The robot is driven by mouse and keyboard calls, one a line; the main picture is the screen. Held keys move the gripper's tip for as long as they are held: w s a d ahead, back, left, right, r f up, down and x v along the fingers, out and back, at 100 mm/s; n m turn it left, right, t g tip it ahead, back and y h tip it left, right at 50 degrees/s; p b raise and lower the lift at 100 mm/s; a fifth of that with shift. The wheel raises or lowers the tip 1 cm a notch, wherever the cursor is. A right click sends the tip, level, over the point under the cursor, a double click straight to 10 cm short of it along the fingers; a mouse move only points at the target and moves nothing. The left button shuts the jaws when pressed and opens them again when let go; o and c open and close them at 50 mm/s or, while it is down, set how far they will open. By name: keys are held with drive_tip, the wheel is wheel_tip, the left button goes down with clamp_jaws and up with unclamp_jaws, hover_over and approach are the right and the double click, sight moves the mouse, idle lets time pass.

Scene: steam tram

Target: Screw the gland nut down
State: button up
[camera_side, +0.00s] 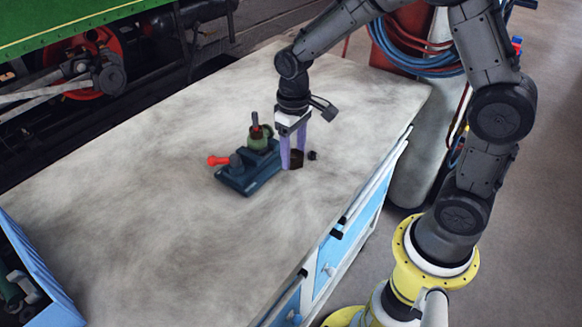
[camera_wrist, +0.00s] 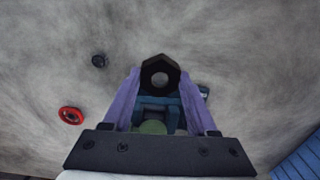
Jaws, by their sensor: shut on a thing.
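My gripper (camera_side: 292,158), with purple fingers, is shut on a dark hexagonal gland nut (camera_side: 297,159). In the wrist view the nut (camera_wrist: 160,70) sits between the fingertips (camera_wrist: 160,82), its hole facing the camera. The nut is right of a blue vise-like fixture (camera_side: 250,178) with a red-ended handle (camera_side: 217,161). The nut is apart from the spindle. I cannot tell whether the nut touches the bench. In the wrist view, my gripper partly hides the green body (camera_wrist: 153,127).
A small black part (camera_side: 312,155) lies on the bench (camera_side: 150,190) just right of the nut. A blue crate (camera_side: 38,265) stands at the near left. The front bench area is clear.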

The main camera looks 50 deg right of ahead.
drive_tip(key=w+r, duration=0.3)
drive_tip(key=r, duration=0.1)
drive_tip(key=w+r, duration=0.4)
drive_tip(key=r, duration=0.1)
drive_tip(key=w+r, duration=0.4)
drive_tip(key=r, duration=0.1)
drive_tip(key=shift+w+d+r, duration=0.15)
drive_tip(key=shift+w, duration=0.05)
drive_tip(key=shift+f, duration=1.75)
